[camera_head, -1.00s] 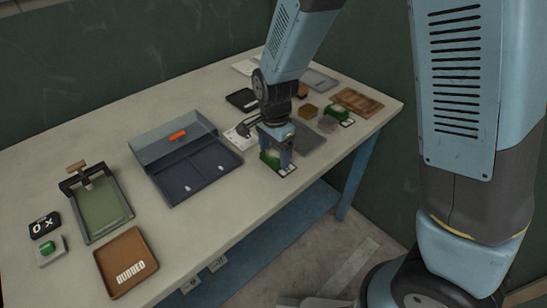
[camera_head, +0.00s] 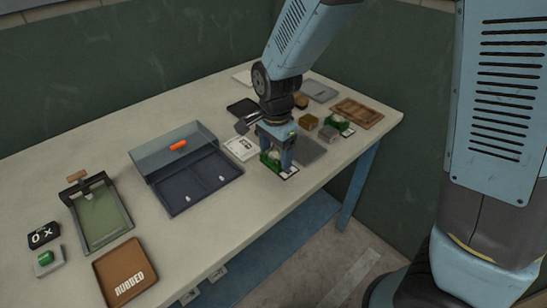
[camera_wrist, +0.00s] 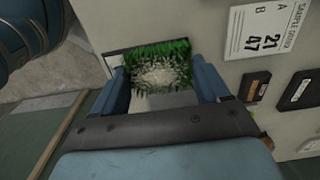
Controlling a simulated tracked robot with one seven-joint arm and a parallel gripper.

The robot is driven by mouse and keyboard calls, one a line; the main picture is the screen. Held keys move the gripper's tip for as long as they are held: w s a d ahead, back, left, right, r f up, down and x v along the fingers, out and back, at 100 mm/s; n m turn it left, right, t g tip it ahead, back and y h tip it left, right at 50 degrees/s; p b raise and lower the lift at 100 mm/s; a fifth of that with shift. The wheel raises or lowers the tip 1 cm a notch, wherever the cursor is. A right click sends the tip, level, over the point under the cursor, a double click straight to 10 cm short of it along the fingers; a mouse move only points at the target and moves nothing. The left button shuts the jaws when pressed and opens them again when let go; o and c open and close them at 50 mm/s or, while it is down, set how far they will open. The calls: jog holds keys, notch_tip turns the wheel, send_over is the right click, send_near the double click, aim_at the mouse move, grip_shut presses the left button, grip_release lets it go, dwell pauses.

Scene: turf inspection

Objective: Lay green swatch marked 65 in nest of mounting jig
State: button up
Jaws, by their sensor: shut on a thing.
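My gripper (camera_head: 277,160) is shut on a green turf swatch (camera_wrist: 160,72) with a pale, worn middle. In the wrist view the swatch lies between the two blue fingers. A pale card shows beneath it; I cannot tell whether the swatch has left the card. No number on the swatch can be read. What looks like the mounting jig (camera_head: 103,222), a dark frame with a green bed and a wooden-handled bar at its far end, is at the left of the table. Its bed looks empty. A second green swatch (camera_head: 341,123) lies to the right of my gripper.
A blue tray with a clear raised lid (camera_head: 200,183) stands between gripper and jig. A brown RUBBED tray (camera_head: 122,272), an OX block (camera_head: 43,235) and a green button (camera_head: 44,258) are near the jig. A sample card (camera_wrist: 268,30) and small blocks surround the gripper.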

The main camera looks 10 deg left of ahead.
aim_at(278, 165)
jog(key=s+r, duration=0.1)
jog(key=r, duration=0.1)
jog(key=s+d+r, duration=0.1)
jog(key=s+r, duration=0.1)
jog(key=shift+s+r, duration=0.2)
jog(key=s+d+r, duration=0.2)
jog(key=s+r, duration=0.2)
jog(key=s, duration=0.5)
